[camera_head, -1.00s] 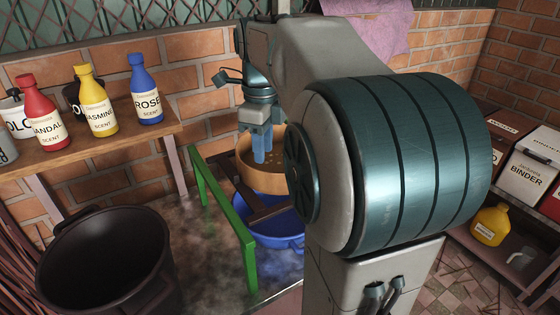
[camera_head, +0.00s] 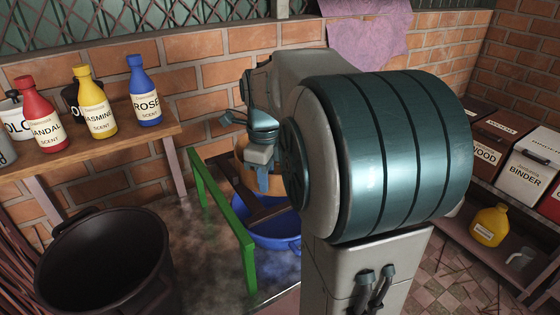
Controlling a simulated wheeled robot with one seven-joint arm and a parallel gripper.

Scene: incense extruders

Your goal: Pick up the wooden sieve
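The wooden sieve (camera_head: 242,168) is a round, tan-brown tub shape near the brick wall, above a blue basin (camera_head: 275,238). A dark wooden bar (camera_head: 268,212) runs just below the sieve, over the basin.
A green frame (camera_head: 222,215) stands left of the basin. A large black bin (camera_head: 105,262) is at the lower left. A wooden shelf (camera_head: 160,134) holds scent bottles. At the right, a rack holds boxes and a yellow jug (camera_head: 490,226). My arm blocks the centre.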

